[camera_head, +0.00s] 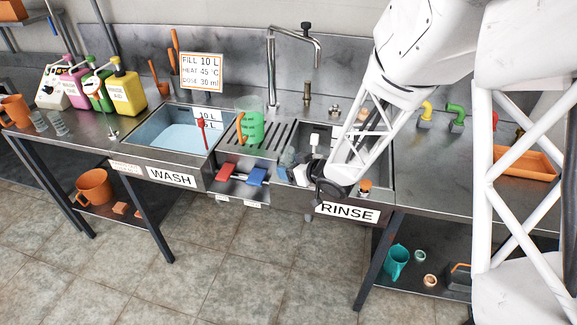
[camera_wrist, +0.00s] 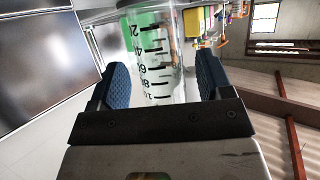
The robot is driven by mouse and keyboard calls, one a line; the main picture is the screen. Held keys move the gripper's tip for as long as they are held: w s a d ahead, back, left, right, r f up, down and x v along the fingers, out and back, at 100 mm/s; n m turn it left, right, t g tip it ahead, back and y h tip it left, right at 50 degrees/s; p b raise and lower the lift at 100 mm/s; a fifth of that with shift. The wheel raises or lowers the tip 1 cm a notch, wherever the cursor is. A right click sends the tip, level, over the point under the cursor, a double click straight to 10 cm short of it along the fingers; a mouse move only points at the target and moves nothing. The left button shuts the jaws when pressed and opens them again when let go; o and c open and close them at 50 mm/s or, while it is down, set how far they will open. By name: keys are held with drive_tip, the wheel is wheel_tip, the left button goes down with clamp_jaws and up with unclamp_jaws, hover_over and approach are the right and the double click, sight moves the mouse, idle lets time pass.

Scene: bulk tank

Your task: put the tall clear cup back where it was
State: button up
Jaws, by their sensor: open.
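A clear cup (camera_wrist: 155,75) with black measuring marks and numbers shows in the wrist view, between the two blue-padded fingers of my gripper (camera_wrist: 162,66). The fingers are apart, with a gap visible on the right side of the cup; on the left I cannot tell whether the pad touches it. In the head view my arm reaches down over the rinse sink at the front, and I cannot make out the cup there clearly. Two small clear cups (camera_head: 39,121) stand at the left end of the counter.
A green jug (camera_head: 251,128) with an orange handle stands on the slatted drainer between the wash sink (camera_head: 170,136) and rinse sink. Red (camera_head: 226,172) and blue (camera_head: 257,176) brushes lie in front. A tall tap (camera_head: 271,75) rises behind. Coloured bottles (camera_head: 126,93) stand left.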

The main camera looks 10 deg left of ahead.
drive_tip(key=v, duration=1)
drive_tip(key=shift+d, duration=0.15)
idle(0.8)
drive_tip(key=s+d+r+m+t+h, duration=0.2)
drive_tip(key=d+r+m+h, duration=0.3)
drive_tip(key=d, duration=0.5)
drive_tip(key=s+d+r+m+t+h, duration=0.1)
drive_tip(key=s+d+r+m+h, duration=0.1)
drive_tip(key=d+r+h, duration=0.65)
drive_tip(key=s+d+r+m+g, duration=0.1)
drive_tip(key=s+d+g, duration=0.1)
drive_tip(key=s, duration=0.6)
drive_tip(key=s+d+r+m+g+y, duration=0.1)
drive_tip(key=s+d+m+g, duration=0.1)
drive_tip(key=s, duration=0.6)
drive_tip(key=s+d+r+m+g, duration=0.2)
drive_tip(key=s+d, duration=0.2)
drive_tip(key=s, duration=0.4)
drive_tip(key=shift+d+g+y, duration=0.2)
drive_tip(key=shift+g+y, duration=0.15)
drive_tip(key=shift+g, duration=0.05)
